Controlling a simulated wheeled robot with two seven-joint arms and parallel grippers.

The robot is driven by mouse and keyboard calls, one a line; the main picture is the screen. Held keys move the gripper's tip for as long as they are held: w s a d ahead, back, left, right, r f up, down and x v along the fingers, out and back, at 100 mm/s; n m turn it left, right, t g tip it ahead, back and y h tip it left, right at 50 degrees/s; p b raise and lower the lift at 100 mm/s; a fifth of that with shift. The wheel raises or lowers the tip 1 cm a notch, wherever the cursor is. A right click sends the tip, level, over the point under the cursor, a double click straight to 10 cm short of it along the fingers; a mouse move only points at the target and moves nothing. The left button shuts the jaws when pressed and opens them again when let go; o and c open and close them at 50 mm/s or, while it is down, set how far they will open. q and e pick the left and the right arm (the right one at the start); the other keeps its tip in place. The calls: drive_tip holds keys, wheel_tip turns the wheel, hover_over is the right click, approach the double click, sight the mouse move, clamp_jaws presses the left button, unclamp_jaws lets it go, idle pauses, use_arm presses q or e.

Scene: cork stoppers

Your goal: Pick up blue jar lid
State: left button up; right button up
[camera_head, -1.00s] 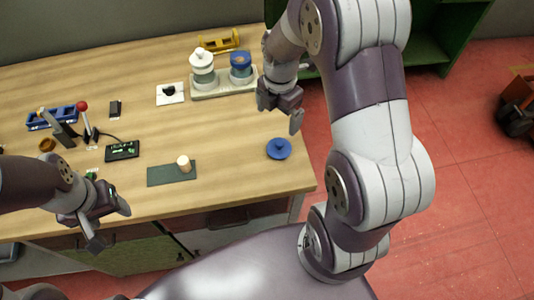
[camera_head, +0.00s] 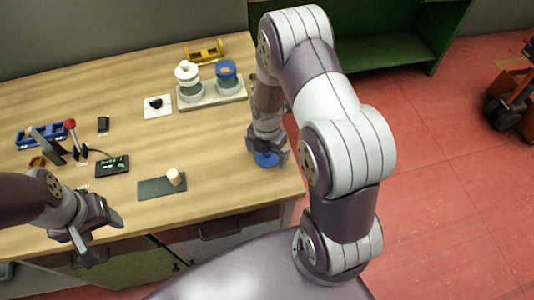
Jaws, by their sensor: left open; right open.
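The blue jar lid (camera_head: 266,160) lies on the table near its right edge, partly hidden by my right gripper. My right gripper (camera_head: 268,153) is open and points down right over the lid, with its fingers around or just above it. I cannot tell whether the fingers touch the lid. My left gripper (camera_head: 102,238) is open and empty in front of the table's front edge at the lower left.
A tray (camera_head: 212,94) at the back holds a white-lidded jar (camera_head: 188,80) and a blue-topped jar (camera_head: 226,74). A cork (camera_head: 174,177) stands on a dark mat (camera_head: 150,188). A black display box (camera_head: 113,165) and a red-knobbed lever (camera_head: 70,125) are further left. The wooden table's middle is clear.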

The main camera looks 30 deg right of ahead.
drive_tip(key=c, duration=1)
drive_tip(key=shift+r, duration=0.1)
